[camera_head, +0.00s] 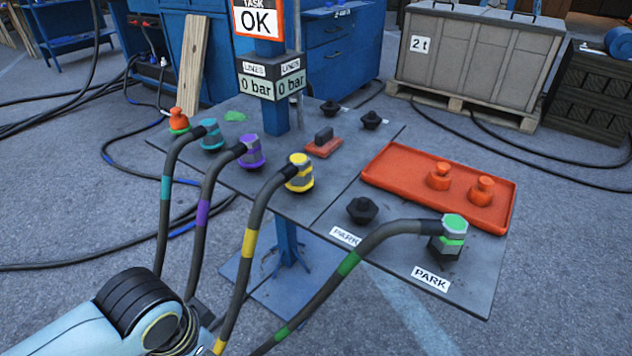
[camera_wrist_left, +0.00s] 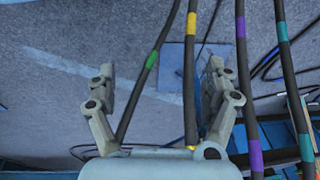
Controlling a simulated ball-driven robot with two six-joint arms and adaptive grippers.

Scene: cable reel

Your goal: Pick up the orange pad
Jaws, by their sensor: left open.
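The orange pad (camera_head: 323,149) lies on the grey table top near its middle, with a dark block-shaped grip on top. It is behind the yellow-banded connector and left of the orange tray. My left gripper (camera_wrist_left: 162,85) is open in the left wrist view, with nothing held between its fingers. Hoses and bare floor show beyond the fingers, and the pad is not in that view. In the head view only my left arm shows at the lower left. My right gripper is in neither view.
Teal, purple, yellow (camera_head: 300,172) and green (camera_head: 449,236) banded hoses rise across the table's front side to their connectors. An orange tray (camera_head: 400,160) holds two orange caps. Black caps (camera_head: 362,210) sit around the table. A blue post (camera_head: 274,118) with signs stands at the back.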

